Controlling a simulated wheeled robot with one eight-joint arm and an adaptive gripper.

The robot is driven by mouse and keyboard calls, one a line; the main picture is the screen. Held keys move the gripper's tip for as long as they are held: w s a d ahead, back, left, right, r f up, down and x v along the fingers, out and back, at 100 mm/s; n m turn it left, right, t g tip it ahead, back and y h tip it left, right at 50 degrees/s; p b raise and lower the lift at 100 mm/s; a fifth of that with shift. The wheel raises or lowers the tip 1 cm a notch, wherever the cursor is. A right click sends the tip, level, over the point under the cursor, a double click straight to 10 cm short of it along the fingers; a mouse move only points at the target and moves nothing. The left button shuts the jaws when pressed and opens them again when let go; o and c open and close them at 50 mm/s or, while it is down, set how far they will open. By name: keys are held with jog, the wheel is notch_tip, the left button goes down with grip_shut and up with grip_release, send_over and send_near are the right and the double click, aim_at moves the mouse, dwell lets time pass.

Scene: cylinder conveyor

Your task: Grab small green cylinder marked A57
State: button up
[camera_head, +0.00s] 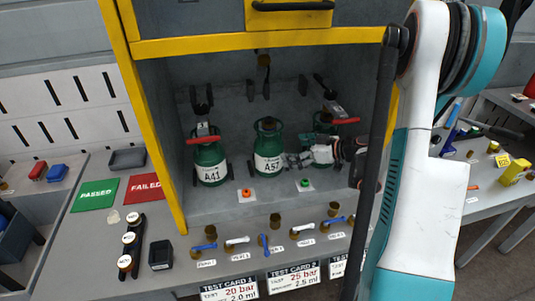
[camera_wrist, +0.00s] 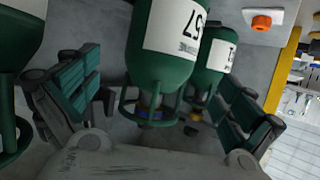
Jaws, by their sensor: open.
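The green cylinder marked A57 (camera_head: 268,148) stands upright in the middle of the cabinet bay, with a white label. In the wrist view it appears upside down (camera_wrist: 165,62), its collar low in the picture between the spread fingers. My gripper (camera_head: 293,160) is open, just right of the A57 cylinder in the head view. In the wrist view my gripper (camera_wrist: 160,88) has a dark green-padded finger on each side, with no clear contact visible. The exact gap to the cylinder cannot be told.
A green cylinder marked A41 (camera_head: 209,160) stands to the left. Another green cylinder (camera_head: 323,128) stands right, partly hidden by my gripper. Red-handled fittings sit above both. An orange knob (camera_head: 246,192) and a row of valves (camera_head: 263,241) lie in front. Yellow cabinet posts (camera_head: 150,120) bound the bay.

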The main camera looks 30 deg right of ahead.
aim_at(282, 149)
jog(key=b+x, duration=0.1)
jog(key=x, duration=0.4)
jog(key=shift+w+a+f, duration=0.1)
jog(key=shift+w, duration=0.1)
jog(key=b+x, duration=0.2)
jog(key=x, duration=0.3)
jog(key=shift+a, duration=0.2)
jog(key=c, duration=1.6)
jog(key=shift+c, duration=1.2)
